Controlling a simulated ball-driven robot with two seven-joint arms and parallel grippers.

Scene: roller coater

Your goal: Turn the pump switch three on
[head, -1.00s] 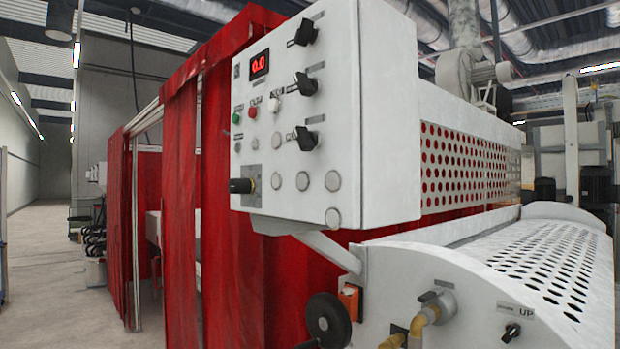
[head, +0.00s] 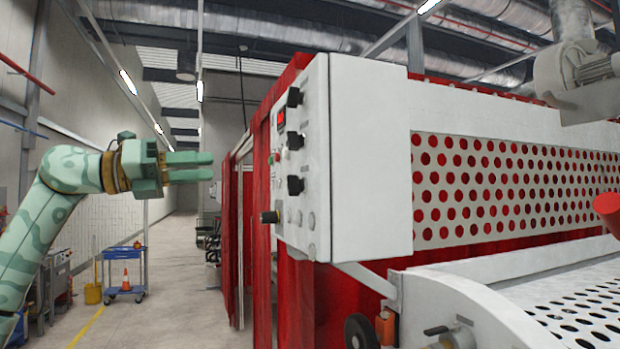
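The white control box (head: 365,165) stands right of centre, its switch panel seen at a steep angle. Three black rotary switches stick out from the panel: an upper (head: 294,97), a middle (head: 295,141) and a lower one (head: 295,185). Their labels are too small to read, so I cannot tell which is pump switch three. My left gripper (head: 200,166) is left of the panel, clear of it, pointing right with its two fingers close together and nothing between them. My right gripper is not in view.
A black knob (head: 269,217) juts left from the panel's lower edge. Red curtains (head: 298,300) hang below and behind the box. The perforated machine cover (head: 500,190) is to the right. A blue cart (head: 124,291) with a cone stands at left; the aisle floor (head: 170,300) is clear.

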